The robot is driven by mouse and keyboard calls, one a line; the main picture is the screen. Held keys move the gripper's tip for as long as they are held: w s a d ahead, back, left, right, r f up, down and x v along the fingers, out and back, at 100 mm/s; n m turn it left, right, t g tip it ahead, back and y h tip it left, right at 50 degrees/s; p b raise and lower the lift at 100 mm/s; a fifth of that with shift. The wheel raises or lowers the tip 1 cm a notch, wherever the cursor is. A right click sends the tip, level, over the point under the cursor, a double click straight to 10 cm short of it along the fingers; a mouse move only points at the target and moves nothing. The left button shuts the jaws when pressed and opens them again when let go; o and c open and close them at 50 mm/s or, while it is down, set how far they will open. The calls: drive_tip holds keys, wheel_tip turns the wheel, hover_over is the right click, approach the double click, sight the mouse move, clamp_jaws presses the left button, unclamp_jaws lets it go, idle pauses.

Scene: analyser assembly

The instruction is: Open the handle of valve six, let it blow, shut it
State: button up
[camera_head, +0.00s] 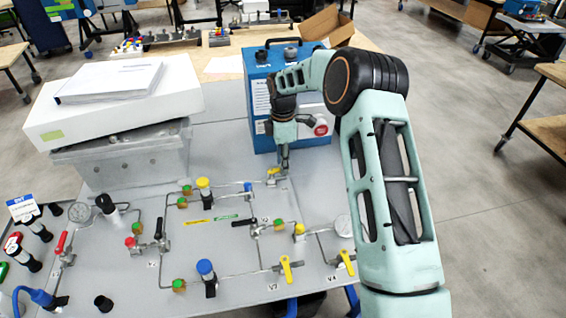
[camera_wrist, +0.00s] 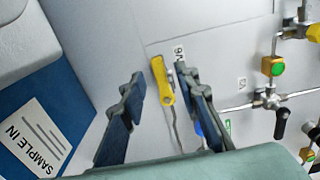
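In the head view the handle (camera_head: 272,172) shows at the back of the grey panel, partly hidden by my gripper (camera_head: 283,160). In the wrist view my gripper (camera_wrist: 159,77) is open, with one dark finger on each side of the handle and a gap on both sides. The right finger is closer to it. I cannot tell how far the fingertips are above the panel.
A blue analyser box (camera_head: 262,100) stands right behind the valve; its SAMPLE IN label (camera_wrist: 38,135) is close by on the left in the wrist view. Other valves, such as the yellow-handled V7 (camera_head: 287,268), and thin pipes cover the panel. A white box (camera_head: 110,105) stands at left.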

drive_tip(key=shift+f, duration=0.45)
drive_tip(key=shift+c, duration=0.3)
clamp_jaws()
